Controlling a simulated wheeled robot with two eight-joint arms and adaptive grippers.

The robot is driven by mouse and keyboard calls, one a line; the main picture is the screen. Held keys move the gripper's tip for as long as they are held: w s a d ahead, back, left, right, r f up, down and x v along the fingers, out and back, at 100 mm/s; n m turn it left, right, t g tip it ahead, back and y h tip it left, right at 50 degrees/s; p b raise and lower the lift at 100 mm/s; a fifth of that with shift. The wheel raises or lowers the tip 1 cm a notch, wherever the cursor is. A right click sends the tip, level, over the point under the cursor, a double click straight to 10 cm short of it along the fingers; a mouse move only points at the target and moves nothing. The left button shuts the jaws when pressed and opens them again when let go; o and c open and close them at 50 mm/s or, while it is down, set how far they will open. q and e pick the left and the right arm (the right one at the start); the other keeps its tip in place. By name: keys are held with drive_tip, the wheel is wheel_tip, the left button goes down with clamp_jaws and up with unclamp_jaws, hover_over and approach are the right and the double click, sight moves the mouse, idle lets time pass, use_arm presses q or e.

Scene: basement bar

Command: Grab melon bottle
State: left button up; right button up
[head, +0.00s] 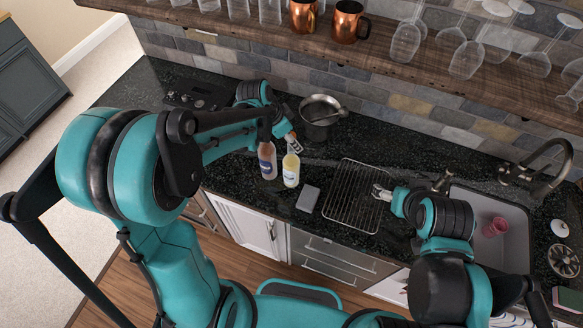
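Two bottles stand upright side by side on the dark counter in the head view. One is pinkish-brown with a blue label (267,163); the other is pale yellow with a light label (291,171). I cannot read which is the melon bottle. My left gripper (294,146) is just above and behind the yellow bottle's top; whether it touches the bottle is unclear, and its fingers are too small to judge. My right gripper (379,192) is over the wire rack, away from the bottles, with its fingers apart and nothing visible between them.
A metal pot (320,110) stands behind the bottles. A wire rack (350,205) and a small grey block (308,198) lie to their right. A sink (515,245) with a pink cup (495,227) is at the right. A wooden shelf (380,50) with mugs and glasses hangs above.

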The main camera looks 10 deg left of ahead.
use_arm(q)
clamp_jaws()
drive_tip(key=shift+r, duration=0.2)
